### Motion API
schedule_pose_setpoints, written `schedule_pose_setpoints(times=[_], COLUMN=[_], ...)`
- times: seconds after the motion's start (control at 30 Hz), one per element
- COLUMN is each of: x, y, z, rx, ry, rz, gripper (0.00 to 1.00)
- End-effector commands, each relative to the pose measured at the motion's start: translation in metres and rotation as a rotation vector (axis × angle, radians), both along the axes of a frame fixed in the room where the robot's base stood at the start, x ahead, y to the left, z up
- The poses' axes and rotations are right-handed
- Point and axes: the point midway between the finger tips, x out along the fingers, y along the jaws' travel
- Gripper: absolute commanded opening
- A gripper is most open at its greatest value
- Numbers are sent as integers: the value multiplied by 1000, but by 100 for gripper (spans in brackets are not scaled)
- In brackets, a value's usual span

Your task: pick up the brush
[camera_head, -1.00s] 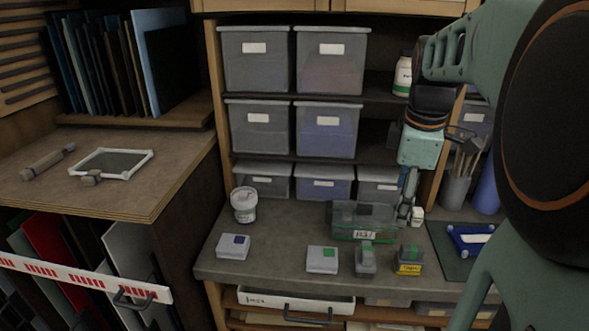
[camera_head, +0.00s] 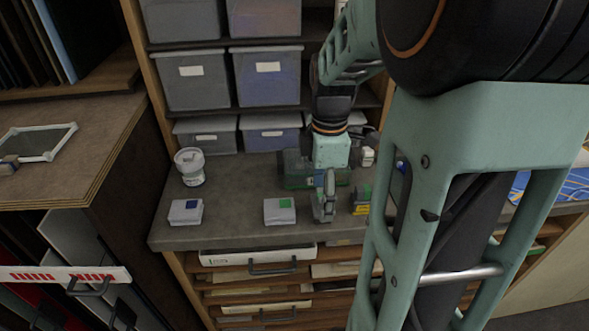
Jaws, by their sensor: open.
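My gripper (camera_head: 329,187) is open and points down over the front part of the grey workbench (camera_head: 233,222). Its fingers are seen edge-on, just above or behind a small grey block (camera_head: 323,211); I cannot tell whether they touch it. I cannot make out a brush in the present view. The cup of brushes seen earlier at the right of the bench is now hidden behind my arm.
A green transparent box (camera_head: 296,177) stands just behind my gripper. A white tub (camera_head: 190,167), a blue-marked pad (camera_head: 185,212), a green-marked pad (camera_head: 280,212) and a yellow-based block (camera_head: 361,201) stand on the bench. Grey bins (camera_head: 191,78) fill the shelves behind.

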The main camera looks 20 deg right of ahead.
Motion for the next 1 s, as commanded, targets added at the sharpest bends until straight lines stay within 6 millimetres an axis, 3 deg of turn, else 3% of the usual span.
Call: schedule_pose_setpoints(times=[0.13,0.4,0.8,1.0], x=[0,1,1,1], y=[0,0,0,0], z=[-16,-19,-19,-18], rx=[1,-2,0,-1], ry=[2,-2,-1,-2], rz=[0,0,0,0], gripper=[68,68,24,23])
